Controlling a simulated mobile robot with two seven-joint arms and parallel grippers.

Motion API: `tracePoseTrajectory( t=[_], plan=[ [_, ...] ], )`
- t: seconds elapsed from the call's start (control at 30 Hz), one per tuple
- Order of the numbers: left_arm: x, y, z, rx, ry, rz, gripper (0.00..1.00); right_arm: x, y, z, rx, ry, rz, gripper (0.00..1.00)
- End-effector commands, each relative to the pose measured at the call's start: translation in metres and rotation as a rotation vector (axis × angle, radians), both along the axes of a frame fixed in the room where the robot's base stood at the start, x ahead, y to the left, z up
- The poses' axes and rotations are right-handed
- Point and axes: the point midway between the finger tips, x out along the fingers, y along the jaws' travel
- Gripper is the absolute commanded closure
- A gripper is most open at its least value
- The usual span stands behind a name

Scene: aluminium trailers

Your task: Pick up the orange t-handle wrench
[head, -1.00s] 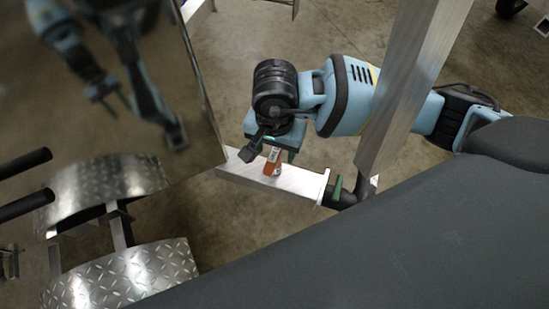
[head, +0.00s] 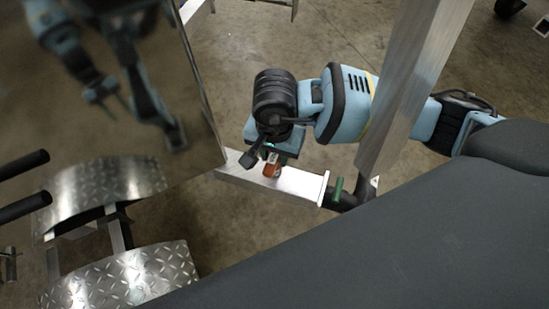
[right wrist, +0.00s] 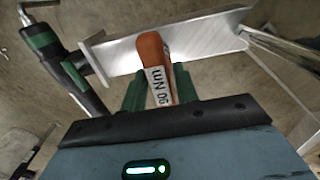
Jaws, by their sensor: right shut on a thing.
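The orange t-handle wrench (head: 272,171) shows as a short orange piece below my right gripper (head: 270,158), over the aluminium beam. In the right wrist view, the orange wrench (right wrist: 152,52) has a white label reading "90 Nm". The green fingers of my right gripper (right wrist: 160,90) are on both sides of it, shut on it. The wrench's lower part and any crossbar are hidden. I cannot tell whether it touches the beam. My left gripper is not in view.
A slanted aluminium post (head: 410,85) stands in front of my right arm. A mirror-like panel (head: 130,90) and diamond-plate fenders (head: 125,275) are at left. Concrete floor shows around them.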

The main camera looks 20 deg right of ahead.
Motion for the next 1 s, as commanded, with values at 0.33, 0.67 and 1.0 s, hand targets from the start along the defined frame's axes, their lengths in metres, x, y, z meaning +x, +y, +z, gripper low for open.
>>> tracePoseTrajectory(
  t=[0.33, 0.67, 1.0],
  plan=[
    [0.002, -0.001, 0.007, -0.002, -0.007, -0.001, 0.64, 0.002, 0.0, 0.028, 0.001, -0.006, 0.001, 1.0],
    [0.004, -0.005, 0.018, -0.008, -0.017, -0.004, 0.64, 0.001, 0.0, 0.086, -0.001, -0.004, 0.002, 1.0],
    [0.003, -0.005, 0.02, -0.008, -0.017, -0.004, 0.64, 0.001, -0.001, 0.102, -0.003, 0.0, 0.005, 1.0]
  ],
)
